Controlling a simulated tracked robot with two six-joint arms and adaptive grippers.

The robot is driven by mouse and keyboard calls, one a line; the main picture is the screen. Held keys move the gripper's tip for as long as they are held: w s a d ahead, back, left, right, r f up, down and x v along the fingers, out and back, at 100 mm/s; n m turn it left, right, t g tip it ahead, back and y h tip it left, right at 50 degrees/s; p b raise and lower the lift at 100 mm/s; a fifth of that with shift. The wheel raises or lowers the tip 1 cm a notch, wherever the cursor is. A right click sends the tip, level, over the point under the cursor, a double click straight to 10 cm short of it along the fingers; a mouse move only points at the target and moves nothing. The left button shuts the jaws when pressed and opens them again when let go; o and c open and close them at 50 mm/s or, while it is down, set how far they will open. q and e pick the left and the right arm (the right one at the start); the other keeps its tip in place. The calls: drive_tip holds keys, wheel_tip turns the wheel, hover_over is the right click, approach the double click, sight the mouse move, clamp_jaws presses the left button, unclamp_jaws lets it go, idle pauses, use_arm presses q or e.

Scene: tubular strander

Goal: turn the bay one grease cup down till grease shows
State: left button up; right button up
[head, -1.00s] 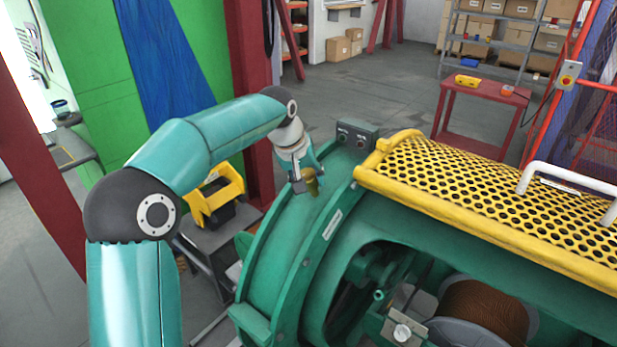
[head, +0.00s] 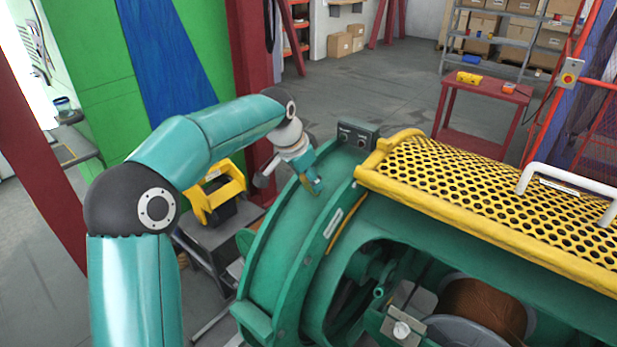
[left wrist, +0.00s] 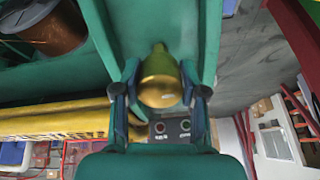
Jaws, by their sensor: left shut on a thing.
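The brass grease cup (left wrist: 160,82) sits on the green machine housing, between the two fingers of my left gripper (left wrist: 160,92) in the left wrist view. In the head view, my left gripper (head: 315,186) is over the top of the green ring, and only a small brass bit of the cup (head: 318,187) shows beside it. The gripper is shut on the cup. A thin ochre line (head: 346,226) runs along the ring's edge beside the white label; I cannot tell whether it is grease. My right gripper is not in view.
A small control box (head: 358,134) stands on the ring just behind the cup. A yellow perforated guard (head: 480,195) lies to the right. A red table (head: 482,100) is farther back.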

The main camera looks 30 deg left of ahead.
use_arm(q)
drive_tip(key=shift+m, duration=1.2)
drive_tip(key=o, duration=1.1)
drive_tip(key=shift+o, duration=0.2)
drive_tip(key=v, duration=1.2)
drive_tip(key=shift+w, duration=0.1)
